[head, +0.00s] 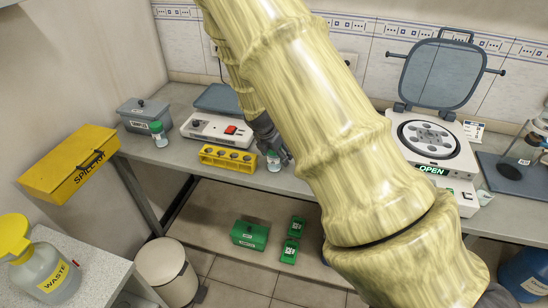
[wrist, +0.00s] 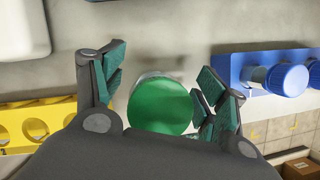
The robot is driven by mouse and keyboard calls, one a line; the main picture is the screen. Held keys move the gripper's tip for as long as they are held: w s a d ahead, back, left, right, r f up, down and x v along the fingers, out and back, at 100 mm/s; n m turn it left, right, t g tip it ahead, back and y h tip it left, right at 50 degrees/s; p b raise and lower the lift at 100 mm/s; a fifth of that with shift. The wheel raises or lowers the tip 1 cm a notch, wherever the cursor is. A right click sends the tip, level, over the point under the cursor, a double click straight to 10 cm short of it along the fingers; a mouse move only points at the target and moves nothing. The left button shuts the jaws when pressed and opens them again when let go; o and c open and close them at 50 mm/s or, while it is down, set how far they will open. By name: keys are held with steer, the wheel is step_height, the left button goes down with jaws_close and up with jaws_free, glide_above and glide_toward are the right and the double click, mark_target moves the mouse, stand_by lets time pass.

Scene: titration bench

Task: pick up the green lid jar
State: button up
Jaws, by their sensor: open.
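A jar with a green lid (wrist: 160,106) stands between the spread fingers of my gripper (wrist: 160,80) in the wrist view. Its lid faces the camera, and most of its body is hidden under the lid. The right finger pad looks close to the lid; the left has a wider gap. My gripper is open. In the head view the jar (head: 273,163) stands near the bench's front edge, with my gripper (head: 272,143) at it. A second green-lidded jar (head: 158,136) stands farther left, beside a grey box.
A yellow rack (head: 228,159) stands just left of the jar. A blue rack (wrist: 262,70) with blue-capped items is to its right in the wrist view. A white device with a red switch (head: 215,131) is behind the yellow rack. A centrifuge (head: 433,150) with raised lid stands right.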

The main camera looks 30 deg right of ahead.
steer(key=c, duration=1.3)
steer(key=shift+o, duration=0.2)
steer(key=shift+r, duration=0.1)
